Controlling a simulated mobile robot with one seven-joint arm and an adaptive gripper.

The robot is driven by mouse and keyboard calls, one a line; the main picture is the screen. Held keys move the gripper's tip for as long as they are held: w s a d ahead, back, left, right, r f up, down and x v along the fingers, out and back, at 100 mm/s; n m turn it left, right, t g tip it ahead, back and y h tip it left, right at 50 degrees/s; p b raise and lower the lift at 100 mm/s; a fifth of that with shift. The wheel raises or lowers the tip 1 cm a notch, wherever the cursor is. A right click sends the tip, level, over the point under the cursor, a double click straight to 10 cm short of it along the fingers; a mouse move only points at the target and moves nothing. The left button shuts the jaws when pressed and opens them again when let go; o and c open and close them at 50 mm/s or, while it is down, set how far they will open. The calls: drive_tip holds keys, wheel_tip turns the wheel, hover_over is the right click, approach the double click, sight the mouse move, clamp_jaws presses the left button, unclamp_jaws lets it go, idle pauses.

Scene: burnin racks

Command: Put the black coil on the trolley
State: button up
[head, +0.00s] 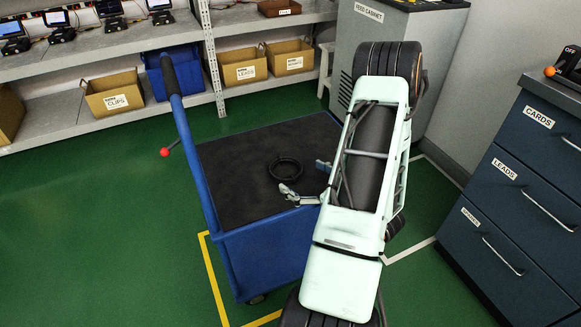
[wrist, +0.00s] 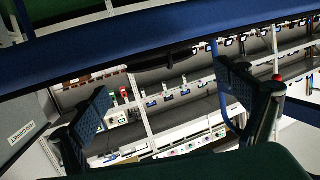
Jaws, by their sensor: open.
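The black coil (head: 285,169) is a dark ring that appears to lie flat on the black top of the blue trolley (head: 235,165), right of its middle. My gripper (head: 304,180) is open and empty at the trolley's right side, its fingers spread just right of the coil and apart from it. In the wrist view the two fingers of my gripper (wrist: 168,100) stand wide apart. The coil (wrist: 165,60) shows there edge-on as a dark band beyond them, against the blue trolley edge (wrist: 110,32).
Shelves with bins, including a CLIPS bin (head: 115,94) and a LEADS bin (head: 242,68), line the back. A grey cabinet (head: 390,30) stands behind my arm. A dark drawer unit (head: 520,190) is at right. The trolley's blue handle (head: 180,115) rises at its left. Green floor is clear at left.

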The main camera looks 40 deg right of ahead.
drive_tip(key=v, duration=0.5)
drive_tip(key=shift+a+p, duration=0.1)
drive_tip(key=shift+p, duration=0.25)
